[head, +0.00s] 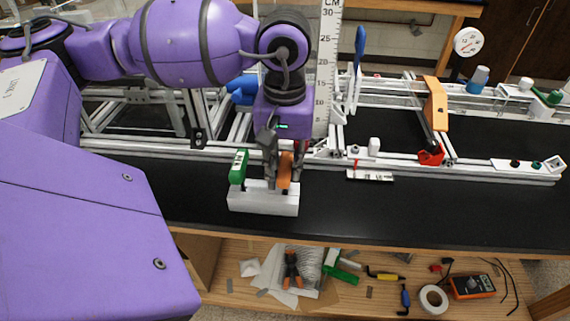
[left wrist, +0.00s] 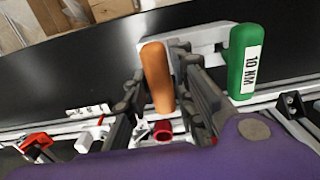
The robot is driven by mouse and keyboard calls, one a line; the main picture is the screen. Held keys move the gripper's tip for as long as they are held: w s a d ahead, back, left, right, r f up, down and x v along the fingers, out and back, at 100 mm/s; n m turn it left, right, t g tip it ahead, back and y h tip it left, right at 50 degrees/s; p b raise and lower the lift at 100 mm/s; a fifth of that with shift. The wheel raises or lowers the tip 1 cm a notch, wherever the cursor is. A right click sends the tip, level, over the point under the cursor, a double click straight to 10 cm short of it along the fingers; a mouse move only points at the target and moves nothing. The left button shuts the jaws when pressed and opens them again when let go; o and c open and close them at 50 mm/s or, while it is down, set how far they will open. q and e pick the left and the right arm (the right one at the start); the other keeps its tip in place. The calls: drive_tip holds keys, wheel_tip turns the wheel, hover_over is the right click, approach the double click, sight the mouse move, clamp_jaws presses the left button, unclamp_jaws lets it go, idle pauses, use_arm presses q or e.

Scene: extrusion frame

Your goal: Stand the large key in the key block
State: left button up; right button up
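The white key block (head: 262,203) sits on the black bench top near its front edge; part of it shows in the left wrist view (left wrist: 212,36). A green-handled key marked 10 NM (head: 238,168) is at its left end and shows in the left wrist view (left wrist: 242,60). An orange-handled key (head: 285,172) is over the block's right part, between my left gripper's fingers (head: 284,160). In the left wrist view the fingers close in on both sides of the orange handle (left wrist: 157,75). Whether its lower end is in the block is hidden. My right gripper is out of view.
The aluminium extrusion frame (head: 480,168) runs along the bench behind the block. A tall scale (head: 325,70) stands just behind my left gripper. A small white piece with red marks (head: 370,175) lies to the right. Tools lie on the lower shelf (head: 215,290).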

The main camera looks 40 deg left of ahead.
use_arm(q)
drive_tip(key=shift+o, duration=1.4)
wheel_tip(320, 180, up, 12)
